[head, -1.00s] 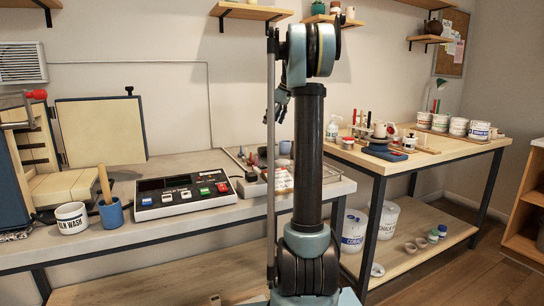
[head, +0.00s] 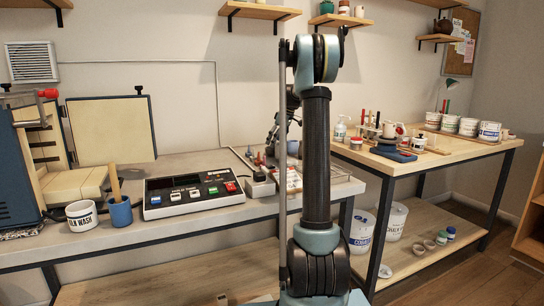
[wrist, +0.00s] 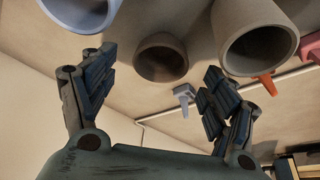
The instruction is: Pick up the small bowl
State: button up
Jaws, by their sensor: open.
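In the wrist view, a small grey-brown bowl (wrist: 160,58) lies between and just beyond the fingertips, with its dark opening facing the camera. My gripper (wrist: 158,80) is open, one finger to each side, and nothing is between its pads. I cannot tell whether either finger touches the bowl. In the head view, my gripper (head: 270,137) is dark and points down over the tray area at the back of the grey bench, partly behind my arm. The small bowl cannot be made out there.
In the wrist view, a larger grey vessel (wrist: 258,38) and a pale blue cup (wrist: 82,14) flank the bowl closely. An orange-tipped tool (wrist: 268,84) and a pale grey tool (wrist: 184,95) are near. A control box (head: 193,194) stands left on the bench.

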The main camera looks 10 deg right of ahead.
aim_at(272, 152)
jog(key=shift+x, duration=2.8)
jog(key=shift+a, duration=0.15)
jog(key=c, duration=1.2)
